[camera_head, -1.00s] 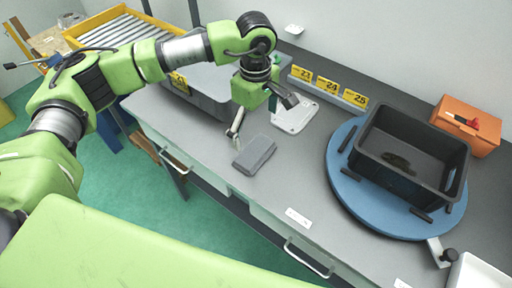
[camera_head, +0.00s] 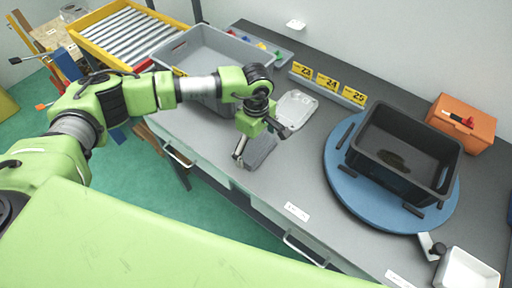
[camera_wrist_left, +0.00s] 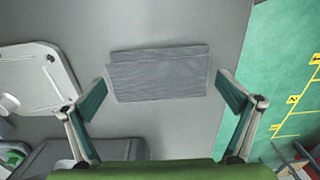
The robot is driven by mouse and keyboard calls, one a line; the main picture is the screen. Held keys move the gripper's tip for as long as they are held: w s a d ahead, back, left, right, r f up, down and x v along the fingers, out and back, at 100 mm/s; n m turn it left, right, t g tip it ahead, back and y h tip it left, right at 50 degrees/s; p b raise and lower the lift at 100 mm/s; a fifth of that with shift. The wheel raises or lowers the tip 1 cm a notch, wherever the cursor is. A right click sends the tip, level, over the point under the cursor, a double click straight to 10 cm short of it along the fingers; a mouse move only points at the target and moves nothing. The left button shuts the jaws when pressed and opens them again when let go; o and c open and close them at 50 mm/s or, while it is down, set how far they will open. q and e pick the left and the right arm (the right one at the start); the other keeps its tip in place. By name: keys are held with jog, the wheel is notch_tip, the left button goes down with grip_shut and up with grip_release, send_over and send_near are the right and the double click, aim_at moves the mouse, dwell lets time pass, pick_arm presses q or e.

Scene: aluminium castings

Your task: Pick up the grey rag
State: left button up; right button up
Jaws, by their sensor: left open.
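The grey rag (camera_head: 261,151) lies folded flat on the grey worktop, near its front edge. My left gripper (camera_head: 262,146) is over the rag in the head view and partly covers it. In the left wrist view the rag (camera_wrist_left: 158,74) lies ahead, between the two open fingers (camera_wrist_left: 164,100), and nothing is held. How high the fingers are above the worktop I cannot tell exactly. My right gripper is not in view.
A grey crate (camera_head: 190,45) stands to the left. A black bin (camera_head: 372,172) sits on a blue turntable (camera_head: 340,183) to the right. An orange box (camera_head: 466,134) is at the back right.

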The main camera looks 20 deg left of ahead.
aim_at(256, 148)
pick_arm(q)
jog(key=c, duration=0.8)
jog(key=shift+r+b, duration=0.4)
notch_tip(256, 148, up, 2)
jog(key=shift+r+b, duration=0.2)
jog(key=shift+b, duration=0.7)
jog(key=s+r+b, duration=0.1)
jog(key=s+r, duration=0.1)
jog(key=s+r+b, duration=0.1)
jog(key=s+r, duration=0.1)
jog(key=r, duration=0.1)
jog(key=shift+s+a+r, duration=0.15)
jog(key=shift+s+r, duration=0.1)
jog(key=shift+s, duration=0.15)
jog(key=s+r+b, duration=0.2)
jog(key=s+r, duration=0.2)
jog(key=s, duration=0.5)
jog(key=shift+s+a+r+b, duration=0.2)
jog(key=shift+a+b, duration=0.1)
jog(key=shift+b, duration=0.1)
